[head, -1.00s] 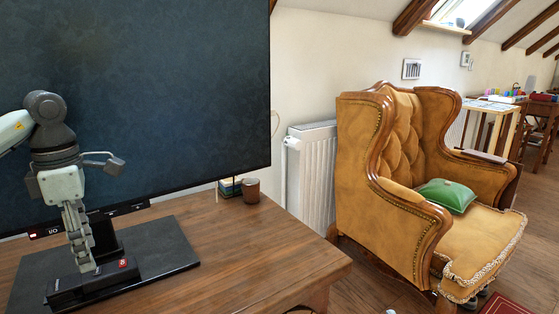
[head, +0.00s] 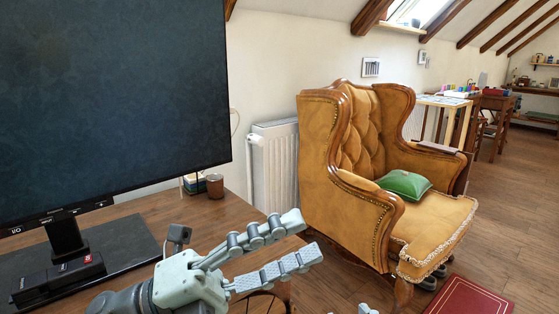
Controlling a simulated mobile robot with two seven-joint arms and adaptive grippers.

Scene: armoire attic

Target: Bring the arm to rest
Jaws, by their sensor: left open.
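My left gripper (head: 306,238) is in front of the wooden desk (head: 215,222), near its right corner in the picture. Its two jointed grey fingers are spread apart and point right, with nothing between them. The arm comes in from the bottom left, and its wrist covers part of the desk. A small pale piece shows at the bottom edge, too little to identify.
A large dark screen (head: 110,90) stands on the desk. A black box (head: 58,277) with small red marks lies on a dark mat (head: 125,243). A brown cup (head: 214,186) stands near the back edge. A tan armchair (head: 322,150) with a green cushion (head: 404,184) stands right.

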